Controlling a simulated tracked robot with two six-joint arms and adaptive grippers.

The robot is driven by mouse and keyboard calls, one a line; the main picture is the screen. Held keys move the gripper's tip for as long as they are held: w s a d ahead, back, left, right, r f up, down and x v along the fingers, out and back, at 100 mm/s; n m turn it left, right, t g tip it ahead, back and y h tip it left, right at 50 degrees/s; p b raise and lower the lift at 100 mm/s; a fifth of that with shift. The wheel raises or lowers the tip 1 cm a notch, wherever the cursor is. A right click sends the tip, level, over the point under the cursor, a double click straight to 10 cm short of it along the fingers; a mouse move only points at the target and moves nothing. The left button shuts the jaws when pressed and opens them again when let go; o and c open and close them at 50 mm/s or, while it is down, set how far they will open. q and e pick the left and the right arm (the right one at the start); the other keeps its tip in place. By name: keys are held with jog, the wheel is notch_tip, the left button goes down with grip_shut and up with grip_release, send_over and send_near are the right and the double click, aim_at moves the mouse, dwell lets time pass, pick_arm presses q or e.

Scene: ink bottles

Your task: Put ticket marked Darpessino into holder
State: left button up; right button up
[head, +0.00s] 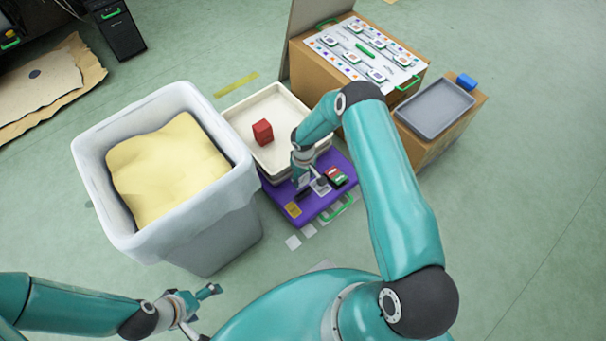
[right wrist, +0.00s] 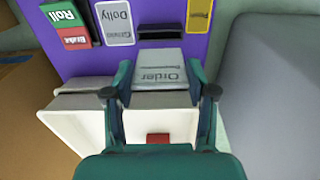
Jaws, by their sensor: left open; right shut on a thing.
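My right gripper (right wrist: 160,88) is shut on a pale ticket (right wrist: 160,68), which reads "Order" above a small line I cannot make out. It holds the ticket at a dark slot-like holder (right wrist: 160,32) on the purple board (right wrist: 45,15). I cannot tell whether the ticket's edge touches the slot. In the head view my right gripper (head: 302,178) is over the board (head: 322,207), partly hiding the ticket. My left gripper (head: 205,308) is open and empty at the lower left, away from the board.
Red and green cards (right wrist: 75,25), a "Dolly" card (right wrist: 116,22) and a yellow card (right wrist: 199,15) are on the board. A cream tray (head: 240,112) holds a red block (head: 263,132). A lined bin (head: 215,225) stands left; boxes (head: 440,150) stand right.

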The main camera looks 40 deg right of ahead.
aim_at(304, 183)
jog(key=shift+f+b, duration=0.9)
jog(key=shift+f, duration=0.95)
jog(key=shift+f+b, duration=0.15)
jog(key=shift+b, duration=0.25)
jog(key=shift+s, duration=0.15)
jog(key=shift+f+b, duration=1.2)
jog(key=shift+b, duration=0.4)
dwell(0.3)
jog(key=o, duration=0.9)
jog(key=shift+r, duration=0.1)
notch_tip(304, 183, up, 12)
jog(key=shift+f, duration=0.1)
dwell(0.6)
